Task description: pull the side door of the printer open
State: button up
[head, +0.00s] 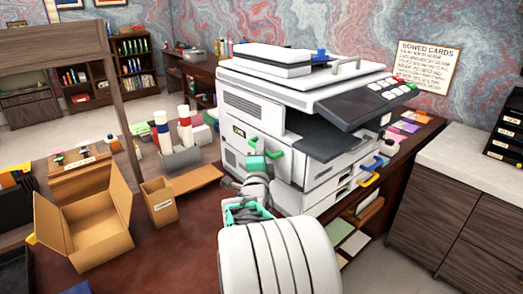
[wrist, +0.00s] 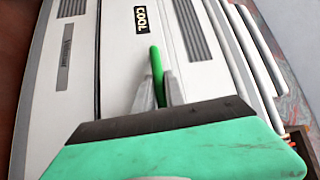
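The printer (head: 300,90) is a large white and grey machine on the desk. Its side door (wrist: 120,70) is a pale panel on the left side, with a "COOL" label and dark vents around it in the wrist view. The door looks flush with the body. A green handle (wrist: 156,62) stands out from the panel. My gripper (wrist: 159,88) is at the handle, its two grey fingers close on either side of the green bar with no clear gap. In the head view my gripper (head: 264,152) is against the printer's side, partly hiding the door.
An open cardboard box (head: 85,225) and a small brown box (head: 159,201) stand left of my arm. A grey holder (head: 180,158) with rolls is behind them. Some desk left of the printer is bare.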

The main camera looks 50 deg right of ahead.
grip_shut()
dwell(1.0)
jog(key=shift+f, duration=0.1)
